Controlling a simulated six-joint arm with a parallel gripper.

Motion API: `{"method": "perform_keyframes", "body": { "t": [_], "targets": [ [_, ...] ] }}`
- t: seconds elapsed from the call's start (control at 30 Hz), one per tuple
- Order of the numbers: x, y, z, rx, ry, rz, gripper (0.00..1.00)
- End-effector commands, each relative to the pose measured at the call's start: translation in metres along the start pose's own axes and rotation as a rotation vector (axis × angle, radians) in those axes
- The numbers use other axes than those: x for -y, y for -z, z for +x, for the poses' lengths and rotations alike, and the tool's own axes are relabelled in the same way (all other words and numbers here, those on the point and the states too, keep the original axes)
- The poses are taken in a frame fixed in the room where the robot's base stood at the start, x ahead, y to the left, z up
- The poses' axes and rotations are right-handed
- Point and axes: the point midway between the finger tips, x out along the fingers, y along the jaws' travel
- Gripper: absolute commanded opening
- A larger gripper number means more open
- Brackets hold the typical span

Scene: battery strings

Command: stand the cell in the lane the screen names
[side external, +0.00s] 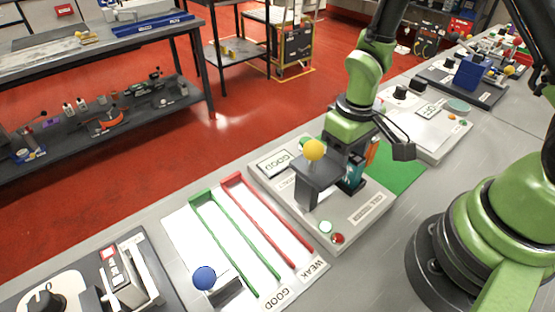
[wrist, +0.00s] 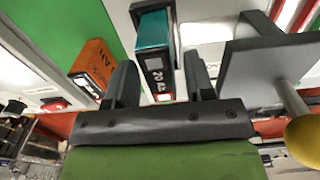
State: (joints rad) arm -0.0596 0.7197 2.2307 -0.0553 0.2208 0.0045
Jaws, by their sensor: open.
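The tester's screen (side external: 275,162) reads GOOD. A teal-and-black cell (side external: 353,180) is upright at the tester (side external: 350,222); it also shows in the wrist view (wrist: 154,55). My gripper (side external: 345,163) is above this cell, pointing down. In the wrist view my open gripper (wrist: 161,78) has a finger on either side of the cell; contact cannot be told. An orange cell (side external: 372,150) is on the green mat (side external: 405,172), also in the wrist view (wrist: 93,62). The green-railed GOOD lane (side external: 234,246) and red-railed WEAK lane (side external: 262,222) show no cells.
A grey plate with a yellow knob (side external: 313,150) stands close beside my gripper. A blue knob (side external: 204,278) stands by the near end of the GOOD lane. Another device (side external: 428,118) is behind the mat. A boxy fixture (side external: 128,272) is at lower left.

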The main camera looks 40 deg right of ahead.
Motion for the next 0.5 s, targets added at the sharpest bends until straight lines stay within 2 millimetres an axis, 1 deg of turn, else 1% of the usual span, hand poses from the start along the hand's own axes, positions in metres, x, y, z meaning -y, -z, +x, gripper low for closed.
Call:
{"method": "perform_keyframes", "body": {
  "t": [0.1,0.13,0.17,0.2,0.27,0.3,0.33,0.37,0.4,0.5],
  "targets": [
    [0.0,0.0001,-0.0002,0.0,0.0,0.0,0.49],
    [0.0,0.0001,-0.0002,0.0,0.0,0.0,0.47],
    [0.0,0.0001,-0.0002,0.0,0.0,0.0,0.4],
    [0.0,0.0001,-0.0003,0.0,0.0,0.0,0.31],
    [0.0,0.0,-0.0003,0.0,0.0,0.0,0.17],
    [0.0,0.0001,-0.0003,0.0,0.0,0.0,0.08],
    [0.0,0.0001,-0.0004,0.0,0.0,0.0,0.04],
    [0.0,0.0001,-0.0004,0.0,0.0,0.0,0.04],
    [0.0,0.0002,-0.0006,-0.001,0.0,0.0,0.0],
    [0.0,0.0005,-0.003,-0.002,0.0,0.0,0.0]
  ]
}}
